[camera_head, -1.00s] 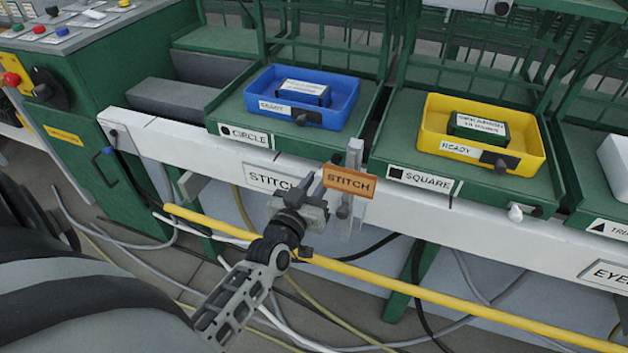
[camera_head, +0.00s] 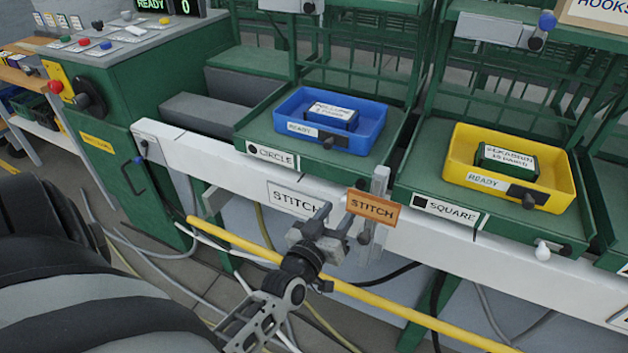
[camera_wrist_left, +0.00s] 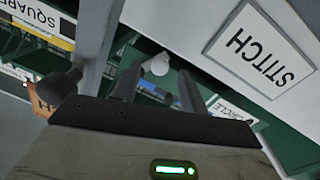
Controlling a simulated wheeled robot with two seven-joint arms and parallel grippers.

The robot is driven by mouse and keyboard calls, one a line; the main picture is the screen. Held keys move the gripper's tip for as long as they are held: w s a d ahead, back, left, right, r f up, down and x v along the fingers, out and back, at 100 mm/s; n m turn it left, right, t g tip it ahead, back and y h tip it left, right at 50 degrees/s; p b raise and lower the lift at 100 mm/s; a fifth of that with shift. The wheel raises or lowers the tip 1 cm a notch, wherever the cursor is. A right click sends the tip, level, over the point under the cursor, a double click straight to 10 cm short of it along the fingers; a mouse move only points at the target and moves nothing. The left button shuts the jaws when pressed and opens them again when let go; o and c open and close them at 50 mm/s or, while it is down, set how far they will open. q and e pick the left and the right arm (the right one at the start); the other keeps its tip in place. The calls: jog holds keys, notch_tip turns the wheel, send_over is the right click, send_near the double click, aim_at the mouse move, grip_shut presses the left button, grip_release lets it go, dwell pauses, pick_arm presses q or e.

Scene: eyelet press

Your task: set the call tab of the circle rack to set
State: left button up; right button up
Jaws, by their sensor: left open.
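The circle rack's CIRCLE label (camera_head: 271,154) is on the front edge of the rack shelf, below a blue tray (camera_head: 365,146) marked READY. My left gripper (camera_head: 335,219) is open and empty, in front of the white rail beside the orange STITCH sign (camera_head: 372,207). In the left wrist view, a white round knob (camera_wrist_left: 157,65) shows between and beyond the open fingers (camera_wrist_left: 158,88); contact cannot be told. I cannot make out for sure which part is the circle rack's call tab; the gripper and sign cover part of the area. My right gripper is not seen.
The SQUARE label (camera_head: 451,211), a yellow tray (camera_head: 558,197) and a white knob (camera_head: 542,251) are to the right. A green control cabinet (camera_head: 135,95) stands at the left.

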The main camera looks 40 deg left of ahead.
pick_arm(q)
jog(key=s+d, duration=0.2)
jog(key=s, duration=1.2)
jog(key=shift+d, duration=0.15)
jog(key=shift+w+f, duration=0.1)
